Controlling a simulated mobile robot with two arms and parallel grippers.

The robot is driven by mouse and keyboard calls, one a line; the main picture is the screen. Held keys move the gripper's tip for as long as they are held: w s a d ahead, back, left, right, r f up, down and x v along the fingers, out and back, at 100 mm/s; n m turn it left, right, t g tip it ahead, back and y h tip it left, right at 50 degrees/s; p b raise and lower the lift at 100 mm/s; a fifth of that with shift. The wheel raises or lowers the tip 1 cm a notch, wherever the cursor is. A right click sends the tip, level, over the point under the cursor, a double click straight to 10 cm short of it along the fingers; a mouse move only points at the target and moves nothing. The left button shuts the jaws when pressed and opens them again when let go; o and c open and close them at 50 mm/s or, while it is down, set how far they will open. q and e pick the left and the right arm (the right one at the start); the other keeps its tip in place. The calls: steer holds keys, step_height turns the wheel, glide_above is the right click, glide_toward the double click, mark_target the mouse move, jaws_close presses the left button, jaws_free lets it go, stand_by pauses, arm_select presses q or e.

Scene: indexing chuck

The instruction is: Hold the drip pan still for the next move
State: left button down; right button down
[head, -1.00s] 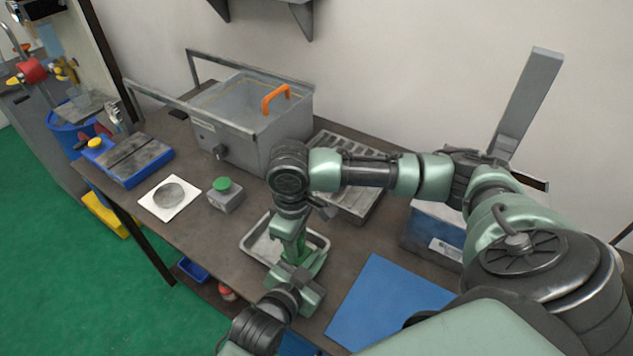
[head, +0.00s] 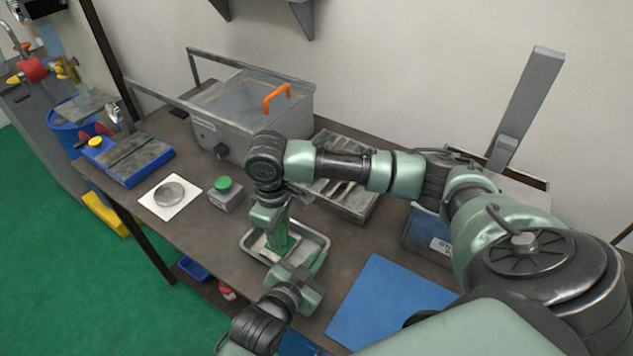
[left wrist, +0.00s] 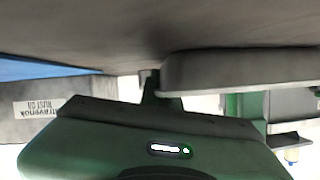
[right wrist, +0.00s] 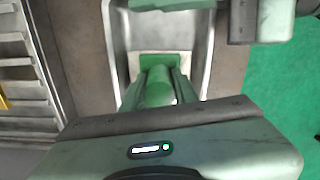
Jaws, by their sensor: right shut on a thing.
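The drip pan is a shallow grey metal tray (head: 318,241) on the bench; its rim and floor also show in the right wrist view (right wrist: 202,60). My right gripper (head: 279,240) points down over the pan, shut on a green cylindrical piece (right wrist: 158,87). Whether that piece touches the pan floor is unclear. My left gripper (head: 303,284) is low at the pan's near side. In the left wrist view a grey edge (left wrist: 240,70), likely the pan's side, is close to it.
A blue mat (head: 388,303) lies right of the pan. A slatted grey tray (head: 345,195) is behind it. A grey box with a green button (head: 224,193) and a white square with a disc (head: 170,197) stand left. A large grey bin (head: 250,115) is behind.

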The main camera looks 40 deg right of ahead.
arm_select(q)
steer(key=shift+d+r, duration=0.1)
arm_select(e)
steer(key=shift+r, duration=4.6)
arm_select(q)
steer(key=c, duration=1.6)
jaws_free()
steer(key=v, duration=1.2)
